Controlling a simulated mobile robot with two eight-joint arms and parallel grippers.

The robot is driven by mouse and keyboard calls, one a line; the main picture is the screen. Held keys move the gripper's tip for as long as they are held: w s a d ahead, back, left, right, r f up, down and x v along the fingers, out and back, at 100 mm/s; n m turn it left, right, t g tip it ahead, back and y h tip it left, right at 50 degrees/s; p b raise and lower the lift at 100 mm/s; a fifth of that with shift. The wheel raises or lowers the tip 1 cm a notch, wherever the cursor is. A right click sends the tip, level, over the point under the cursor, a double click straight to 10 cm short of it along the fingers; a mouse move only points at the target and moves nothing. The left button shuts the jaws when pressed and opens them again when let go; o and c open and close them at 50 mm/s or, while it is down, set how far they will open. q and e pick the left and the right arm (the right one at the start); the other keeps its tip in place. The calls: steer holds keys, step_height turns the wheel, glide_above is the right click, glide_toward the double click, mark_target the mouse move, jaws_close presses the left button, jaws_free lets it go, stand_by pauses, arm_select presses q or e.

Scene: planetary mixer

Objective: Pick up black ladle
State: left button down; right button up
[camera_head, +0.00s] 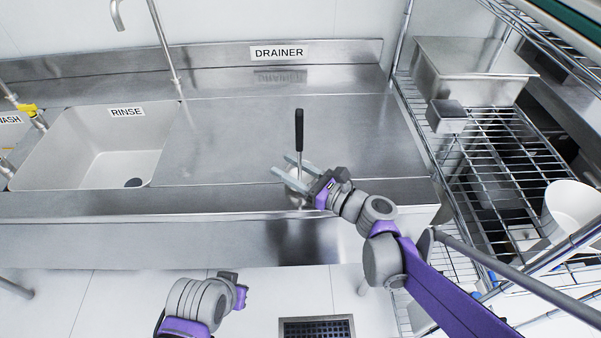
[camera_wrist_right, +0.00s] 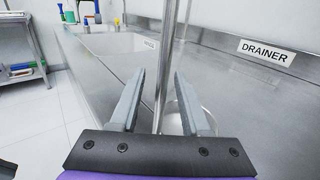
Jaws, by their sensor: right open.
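The black ladle (camera_head: 299,130) is at the front of the steel drainer counter, with its black handle pointing away from me. Its pale metal bowl is partly hidden behind my right gripper (camera_head: 279,163). That gripper is open, with its two fingers reaching left at the ladle's lower stem. In the right wrist view a metal stem (camera_wrist_right: 165,85), seemingly the ladle's, runs upright between the open fingers (camera_wrist_right: 158,75). A rounded bowl shows partly behind the right-hand finger. I cannot tell if the fingers touch the stem. My left gripper (camera_head: 238,288) is low in the head view, away from the ladle; its fingers are not clear.
The rinse sink (camera_head: 90,150) with a tall faucet (camera_head: 165,45) is left of the drainer counter (camera_head: 340,120). A wire rack (camera_head: 510,160) stands at the right, holding a steel container (camera_head: 470,75) and a white bowl (camera_head: 575,208). The drainer surface around the ladle is clear.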

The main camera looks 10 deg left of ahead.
steer(key=shift+c, duration=0.2)
jaws_close()
steer(key=shift+r, duration=0.1)
